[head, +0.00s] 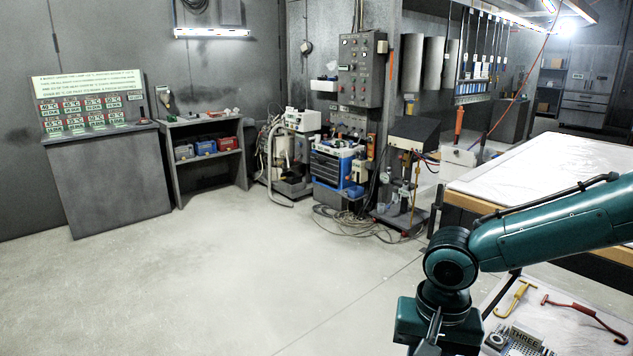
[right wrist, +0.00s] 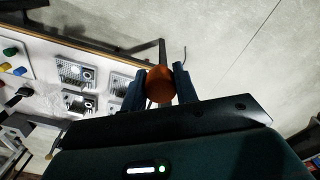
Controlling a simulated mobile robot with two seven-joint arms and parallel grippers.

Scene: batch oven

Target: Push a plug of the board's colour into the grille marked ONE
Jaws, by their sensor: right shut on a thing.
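My right gripper (right wrist: 159,78) is shut on an orange-red plug (right wrist: 160,88) with a rounded end, held between its two fingers in the right wrist view. A grille (right wrist: 76,72) with a dark label, a second grille (right wrist: 80,103) and a third (right wrist: 120,82) lie on the pale tabletop left of the plug; their labels are unreadable there. In the head view one grille (head: 520,342) reads THREE. Other plugs lie at the far left: green (right wrist: 10,51), yellow (right wrist: 6,66) and blue (right wrist: 20,71). My left gripper is not in view.
A text board (head: 88,84) with rows of small cards stands on a grey cabinet (head: 110,185). A yellow hook (head: 515,298) and a red hook (head: 585,308) lie near the THREE grille. A white-topped table (head: 545,165) stands behind. The floor at centre is clear.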

